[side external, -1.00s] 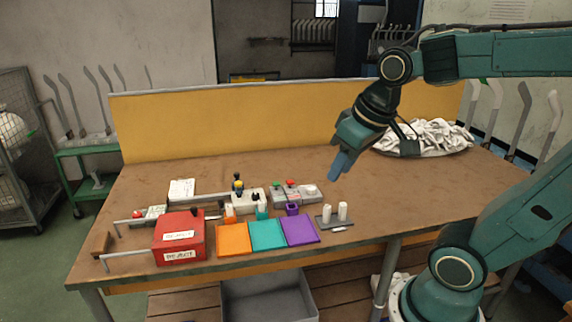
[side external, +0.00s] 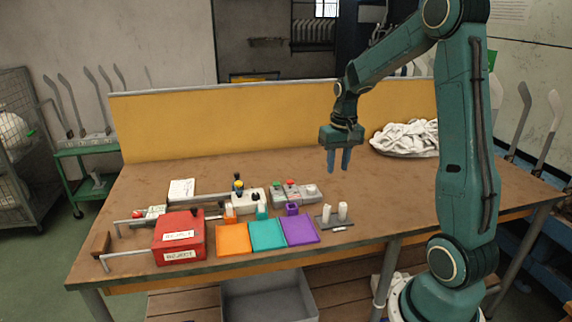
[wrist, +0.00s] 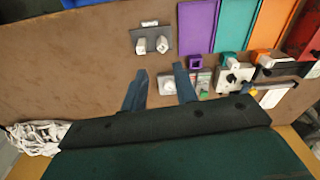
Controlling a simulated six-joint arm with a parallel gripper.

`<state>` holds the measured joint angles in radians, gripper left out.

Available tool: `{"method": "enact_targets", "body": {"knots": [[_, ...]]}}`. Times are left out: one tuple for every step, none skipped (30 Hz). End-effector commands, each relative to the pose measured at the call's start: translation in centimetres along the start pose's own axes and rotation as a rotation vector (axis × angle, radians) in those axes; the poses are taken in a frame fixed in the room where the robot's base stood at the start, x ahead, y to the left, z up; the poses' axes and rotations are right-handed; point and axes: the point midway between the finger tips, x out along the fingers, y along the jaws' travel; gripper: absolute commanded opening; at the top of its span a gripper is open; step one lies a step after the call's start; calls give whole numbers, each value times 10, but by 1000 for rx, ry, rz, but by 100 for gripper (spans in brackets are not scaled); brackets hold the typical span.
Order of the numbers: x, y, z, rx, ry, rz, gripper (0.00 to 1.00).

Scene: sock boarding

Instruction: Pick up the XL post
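Two white posts stand upright on a small dark plate (side external: 333,223) at the front right of the table: a left one (side external: 326,215) and a right one (side external: 342,211). In the wrist view the same posts (wrist: 141,46) (wrist: 163,44) show beyond my fingertips. No readable size mark shows, so I cannot tell which is the XL post. My gripper (side external: 338,170) points down, open and empty, above the table behind the posts.
Purple (side external: 300,230), teal (side external: 267,235) and orange (side external: 233,239) mats lie left of the posts, with small coloured holders behind them. A red box (side external: 180,236) stands farther left. A pile of white socks (side external: 408,138) lies at the back right. The right of the table is clear.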

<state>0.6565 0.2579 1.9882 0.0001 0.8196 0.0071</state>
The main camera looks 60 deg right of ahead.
Motion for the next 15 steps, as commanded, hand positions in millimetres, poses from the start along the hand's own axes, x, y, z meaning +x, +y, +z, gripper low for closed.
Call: {"method": "enact_targets", "body": {"knots": [[12,11,-6,28,-19,2,29],[17,16,-9,40,-26,3,29],[24,23,-12,57,-36,3,29],[29,28,-14,67,-43,4,29],[34,32,-16,78,-49,4,29],[39,37,-18,90,-57,5,29],[42,40,-20,97,-61,5,29],[46,44,-20,104,-65,5,29],[49,47,-21,111,-69,5,29],[50,48,-22,115,-72,5,29],[52,50,-22,118,-74,5,29],[53,51,-23,121,-75,5,29],[54,52,-23,122,-76,5,29],[54,52,-23,123,-76,5,29],[54,52,-23,123,-76,5,29]]}}
